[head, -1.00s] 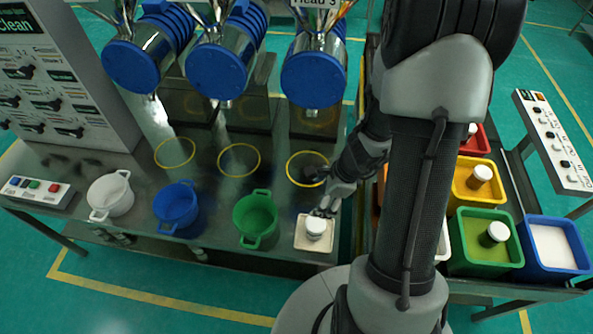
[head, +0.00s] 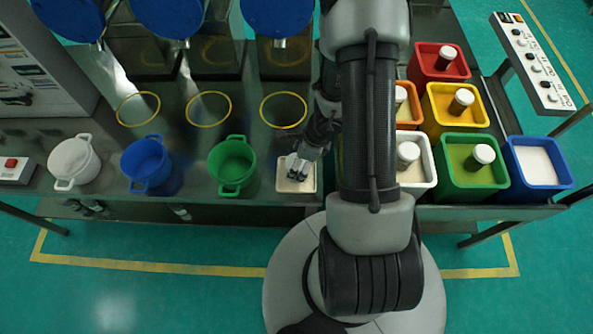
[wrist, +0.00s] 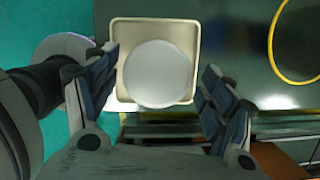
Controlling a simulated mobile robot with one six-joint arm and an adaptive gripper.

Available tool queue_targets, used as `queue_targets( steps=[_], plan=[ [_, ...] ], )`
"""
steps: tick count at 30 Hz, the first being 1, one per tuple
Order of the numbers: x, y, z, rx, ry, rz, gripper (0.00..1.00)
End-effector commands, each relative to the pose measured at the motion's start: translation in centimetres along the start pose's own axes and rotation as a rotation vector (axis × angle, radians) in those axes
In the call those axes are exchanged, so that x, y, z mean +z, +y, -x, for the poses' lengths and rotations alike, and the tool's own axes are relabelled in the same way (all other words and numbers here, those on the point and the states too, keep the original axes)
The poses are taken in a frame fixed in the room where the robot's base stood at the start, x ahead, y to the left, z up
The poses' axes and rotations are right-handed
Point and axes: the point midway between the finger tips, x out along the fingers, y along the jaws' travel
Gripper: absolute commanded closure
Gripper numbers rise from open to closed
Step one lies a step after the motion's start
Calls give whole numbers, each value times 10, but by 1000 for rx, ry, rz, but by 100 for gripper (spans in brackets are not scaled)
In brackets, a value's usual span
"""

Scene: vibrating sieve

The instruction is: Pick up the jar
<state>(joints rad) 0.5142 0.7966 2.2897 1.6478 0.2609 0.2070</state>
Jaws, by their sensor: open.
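A jar with a round white lid (wrist: 157,73) stands on a small cream square tray (wrist: 184,26), seen from above in the wrist view. In the head view the tray (head: 283,187) lies at the front edge of the dark table, and my gripper covers most or all of the jar. My gripper (wrist: 160,62) is open, with one finger at the left and the other at the right of the lid in the picture. It also shows over the tray in the head view (head: 298,169). I cannot tell whether the fingers touch the jar.
Green (head: 232,166), blue (head: 147,165) and white (head: 74,163) pots stand left of the tray. Yellow rings (head: 284,110) mark the table behind them. On the right, coloured bins, including a green one (head: 463,190), hold white-lidded jars (head: 479,157). Machine heads overhang the back.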

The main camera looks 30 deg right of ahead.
Motion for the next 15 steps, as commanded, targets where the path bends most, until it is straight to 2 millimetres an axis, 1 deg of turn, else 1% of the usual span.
queue_targets(
  steps=[2, 6, 9, 12, 15],
  plan=[
    [0, 1, -8, 1, 0, 1, 24],
    [3, 4, -32, 3, 1, 2, 24],
    [4, 4, -45, 2, 0, 1, 24],
    [4, 4, -52, 1, 0, 0, 24],
    [4, 4, -52, 0, 0, 2, 24]
  ],
)
